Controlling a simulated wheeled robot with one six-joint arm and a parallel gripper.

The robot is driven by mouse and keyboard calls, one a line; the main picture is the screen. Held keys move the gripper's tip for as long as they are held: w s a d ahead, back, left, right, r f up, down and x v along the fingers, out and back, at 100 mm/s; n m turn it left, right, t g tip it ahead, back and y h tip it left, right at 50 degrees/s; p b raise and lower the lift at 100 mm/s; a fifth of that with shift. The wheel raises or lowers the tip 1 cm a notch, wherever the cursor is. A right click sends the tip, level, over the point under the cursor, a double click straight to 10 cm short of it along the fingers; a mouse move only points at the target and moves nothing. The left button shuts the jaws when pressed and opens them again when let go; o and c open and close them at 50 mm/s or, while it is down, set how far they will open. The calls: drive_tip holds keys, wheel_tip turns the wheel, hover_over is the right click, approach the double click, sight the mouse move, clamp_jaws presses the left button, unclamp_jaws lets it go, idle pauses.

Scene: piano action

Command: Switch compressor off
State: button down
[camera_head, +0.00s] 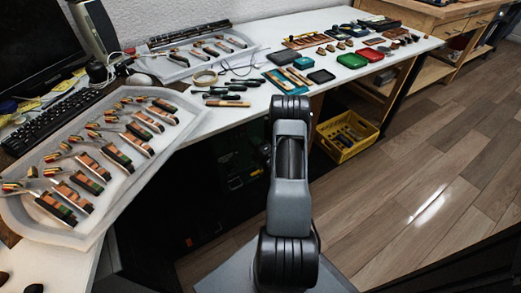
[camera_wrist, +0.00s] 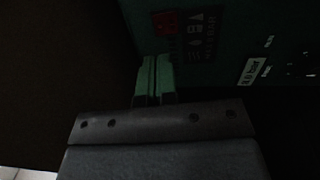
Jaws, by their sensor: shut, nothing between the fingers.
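The compressor (camera_wrist: 235,45) shows as a dark teal housing that fills the upper right of the wrist view. It has a red mark and white warning symbols (camera_wrist: 195,35), a small pale label (camera_wrist: 254,70) and dark round fittings (camera_wrist: 300,68) near the right edge. I cannot tell which part is the switch. My gripper (camera_wrist: 154,62) is shut and empty, its fingers in front of the housing, left of the label. Contact cannot be told. In the head view, my arm hides the gripper, and a dark unit (camera_head: 238,165) shows dimly under the table.
The white table (camera_head: 215,125) stands above and in front, holding trays of piano parts (camera_head: 45,215) and tools (camera_head: 228,103). A yellow crate (camera_head: 345,150) sits under it at right. Wooden floor (camera_head: 430,170) is clear to the right. The space under the table is very dark.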

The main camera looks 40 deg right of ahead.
sight(244, 126)
drive_tip(key=w, duration=0.2)
drive_tip(key=w+b, duration=0.1)
drive_tip(key=w, duration=0.2)
drive_tip(key=w+d+r, duration=0.1)
drive_tip(key=w, duration=0.1)
drive_tip(key=shift+w, duration=0.15)
